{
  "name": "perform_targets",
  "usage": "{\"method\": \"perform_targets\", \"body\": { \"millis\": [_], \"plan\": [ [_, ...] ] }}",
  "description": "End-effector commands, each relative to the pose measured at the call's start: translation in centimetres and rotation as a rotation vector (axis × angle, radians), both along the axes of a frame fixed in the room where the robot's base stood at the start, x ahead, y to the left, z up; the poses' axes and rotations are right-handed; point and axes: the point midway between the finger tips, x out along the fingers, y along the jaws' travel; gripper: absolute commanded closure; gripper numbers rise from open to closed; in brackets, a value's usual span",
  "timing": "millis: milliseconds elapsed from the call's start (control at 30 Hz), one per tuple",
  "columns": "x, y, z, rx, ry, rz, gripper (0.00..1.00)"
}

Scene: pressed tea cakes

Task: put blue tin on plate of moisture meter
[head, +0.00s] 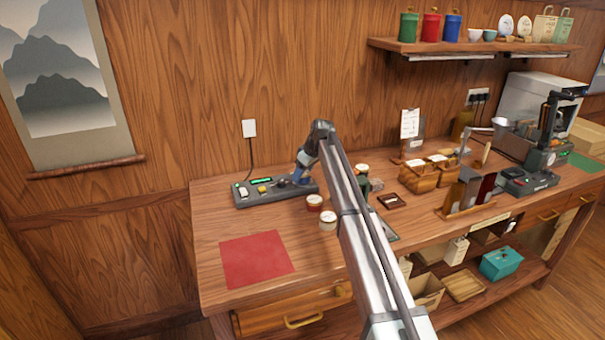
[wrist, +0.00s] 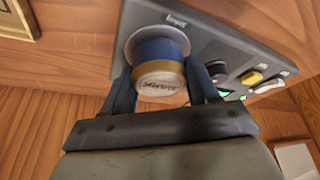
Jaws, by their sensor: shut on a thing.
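The blue tin (wrist: 160,48) has a tan band and a pale labelled end facing the wrist camera. My gripper (wrist: 160,83) has one finger on each side of the tin and is shut on it. Behind the tin is the round pale plate (wrist: 133,47) of the grey moisture meter (wrist: 222,45). The tin overlaps the plate; I cannot tell if it touches it or sits just above it. In the head view the moisture meter (head: 255,196) lies at the back left of the bench, with my gripper (head: 301,176) at its right end.
Red-banded (head: 314,202) and white-lidded (head: 328,219) tins stand just right of the meter. A red mat (head: 257,260) lies clear at the front left. Wooden caddies (head: 420,179) stand farther right. A cord runs from the meter to the wall socket (head: 249,128).

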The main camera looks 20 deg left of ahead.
Motion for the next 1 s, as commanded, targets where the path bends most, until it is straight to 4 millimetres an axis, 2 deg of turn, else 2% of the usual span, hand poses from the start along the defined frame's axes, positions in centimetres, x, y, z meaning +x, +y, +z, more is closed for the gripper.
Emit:
{"method": "perform_targets", "body": {
  "millis": [100,133,400,767,1000],
  "plan": [
    [0.0,0.0,-0.3,0.000,0.000,0.000,0.72],
    [0.0,0.0,-0.3,0.000,0.000,0.000,0.40],
    [0.0,0.0,-0.2,0.000,0.000,0.000,0.15],
    [0.0,-0.1,0.4,0.000,0.000,0.000,0.15],
    [-0.3,-1.5,3.7,0.001,-0.001,0.000,0.15]
  ]
}}
